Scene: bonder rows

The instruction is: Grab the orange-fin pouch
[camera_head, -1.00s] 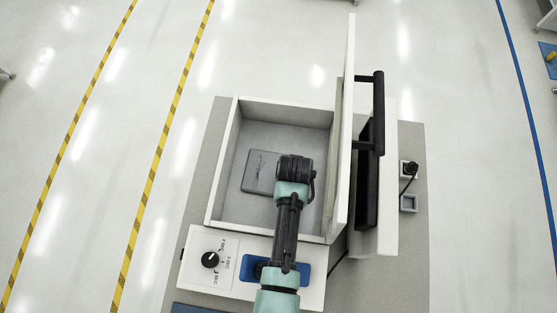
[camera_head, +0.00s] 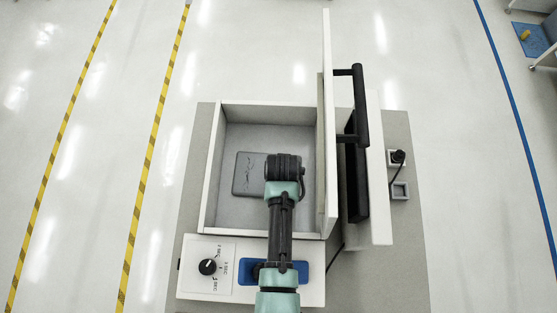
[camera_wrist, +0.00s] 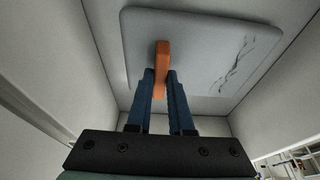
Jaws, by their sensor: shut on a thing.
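The pouch is a flat grey slab with dark crease marks; it shows in the head view (camera_head: 248,174) inside the white open box (camera_head: 208,185). In the wrist view the pouch (camera_wrist: 205,28) fills the upper middle, and its orange fin (camera_wrist: 161,62) stands out toward me. My gripper (camera_wrist: 161,85) has its two blue fingers closed on either side of the orange fin. In the head view my arm reaches into the box and its wrist covers the right part of the pouch; the fingers and fin are hidden there.
A tall white lid with a black handle (camera_head: 361,105) stands upright at the box's right side. A panel with a black knob (camera_head: 207,267) is in front. A small black plug (camera_head: 397,157) and a grey socket (camera_head: 400,190) sit at the right. The box floor left of the pouch is clear.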

